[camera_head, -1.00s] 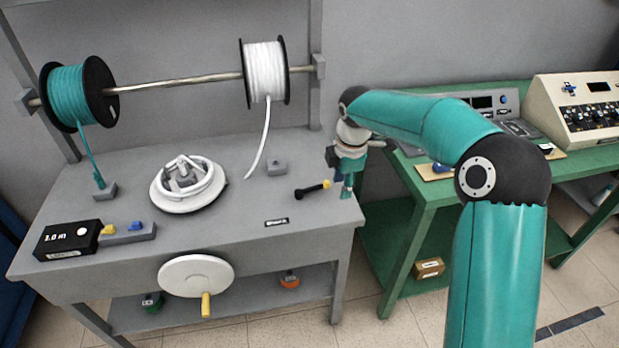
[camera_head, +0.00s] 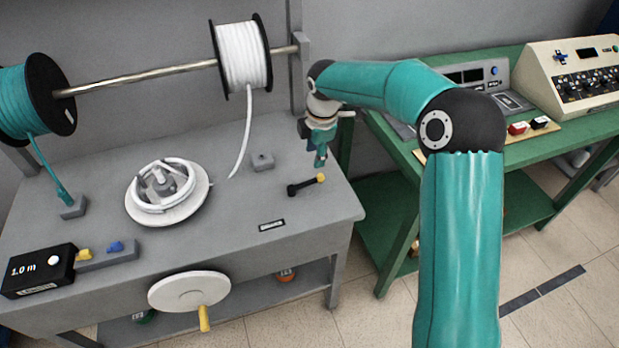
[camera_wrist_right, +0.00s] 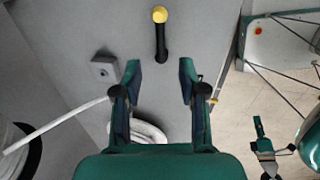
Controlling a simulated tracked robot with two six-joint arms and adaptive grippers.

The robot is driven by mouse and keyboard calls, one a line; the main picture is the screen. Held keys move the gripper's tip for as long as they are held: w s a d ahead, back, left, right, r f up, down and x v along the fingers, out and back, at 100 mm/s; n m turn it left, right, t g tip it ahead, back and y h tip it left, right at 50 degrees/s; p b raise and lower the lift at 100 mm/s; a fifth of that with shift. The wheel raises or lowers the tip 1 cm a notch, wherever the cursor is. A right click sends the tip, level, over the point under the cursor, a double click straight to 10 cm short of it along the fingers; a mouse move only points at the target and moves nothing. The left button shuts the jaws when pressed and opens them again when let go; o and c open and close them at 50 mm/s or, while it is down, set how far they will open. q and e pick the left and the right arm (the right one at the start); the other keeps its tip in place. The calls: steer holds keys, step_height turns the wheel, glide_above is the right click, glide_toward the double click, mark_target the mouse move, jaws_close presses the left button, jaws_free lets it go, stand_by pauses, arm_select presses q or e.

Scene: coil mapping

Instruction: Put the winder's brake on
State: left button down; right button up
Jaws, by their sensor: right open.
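The winder carries a white coil (camera_head: 184,177) on its round plate (camera_head: 146,216) on the grey bench. A white handwheel with a yellow crank knob (camera_head: 205,318) is on the bench front. The brake appears to be the short black lever (camera_head: 304,187) with a yellow end at the bench's right; it also shows in the right wrist view (camera_wrist_right: 160,45). My right gripper (camera_head: 320,158) is open and empty, above and just behind the yellow end. In its wrist view the fingers (camera_wrist_right: 160,75) point toward the lever, apart from it. What looks like my left gripper (camera_wrist_right: 262,143) shows small at lower right.
A white cable (camera_head: 243,135) hangs from the white spool (camera_head: 243,55) to the bench, near a small grey block (camera_head: 262,161). A black box (camera_head: 38,270) stands at front left. A green table (camera_head: 385,150) with consoles is at right.

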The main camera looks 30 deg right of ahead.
mark_target(312, 180)
steer(key=f, duration=0.4)
steer(key=w+f+p, duration=0.1)
steer(key=f, duration=0.3)
steer(key=w+f, duration=0.1)
steer(key=f, duration=0.4)
steer(key=shift+w+d, duration=0.25)
jaws_close()
steer(key=shift+r, duration=0.1)
